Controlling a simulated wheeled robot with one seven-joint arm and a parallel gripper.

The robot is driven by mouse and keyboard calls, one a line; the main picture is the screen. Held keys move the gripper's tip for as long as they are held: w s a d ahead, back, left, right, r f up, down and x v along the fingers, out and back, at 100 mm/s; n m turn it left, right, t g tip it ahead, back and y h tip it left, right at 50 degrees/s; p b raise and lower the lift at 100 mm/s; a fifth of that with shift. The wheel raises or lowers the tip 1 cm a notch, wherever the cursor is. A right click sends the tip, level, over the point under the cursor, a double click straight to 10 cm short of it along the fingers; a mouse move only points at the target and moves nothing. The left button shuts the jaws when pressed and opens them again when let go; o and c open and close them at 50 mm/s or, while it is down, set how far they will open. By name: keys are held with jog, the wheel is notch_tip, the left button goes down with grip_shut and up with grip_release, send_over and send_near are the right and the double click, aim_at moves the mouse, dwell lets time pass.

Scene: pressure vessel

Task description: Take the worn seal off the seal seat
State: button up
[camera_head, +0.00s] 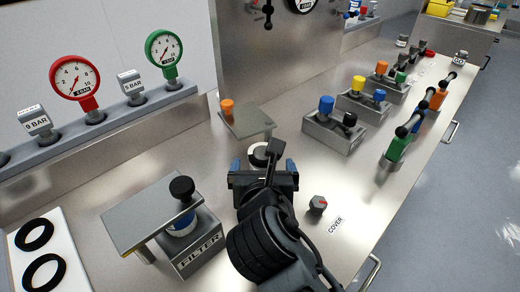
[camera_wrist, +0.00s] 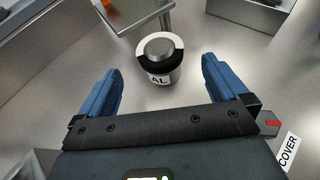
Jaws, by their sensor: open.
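The seal seat (camera_wrist: 161,79) is a short upright post with a partly hidden label ending in "AL". Around its top is a ring, the seal (camera_wrist: 160,64), dark along the near side and white on the far left. A grey round boss (camera_wrist: 159,48) stands up in the ring's middle. In the head view the seat (camera_head: 259,152) is mostly hidden behind my gripper (camera_head: 264,170). My gripper is open and empty. In the wrist view its two blue fingers lie left and right of the seat, short of it and apart from it.
A small metal table (camera_head: 249,122) with an orange knob stands just behind the seat. A FILTER block (camera_head: 198,250) and plate are at left, beside a white mat (camera_head: 63,228) with black rings. A COVER knob (camera_head: 318,204) is close on the right. Valve blocks (camera_head: 333,133) stand farther right.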

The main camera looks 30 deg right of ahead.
aim_at(263, 154)
jog(key=x, duration=0.5)
jog(key=shift+w+d, duration=0.2)
jog(key=shift+w, duration=0.25)
jog(key=shift+c, duration=0.2)
jog(key=shift+r, duration=0.1)
jog(key=c, duration=1.1)
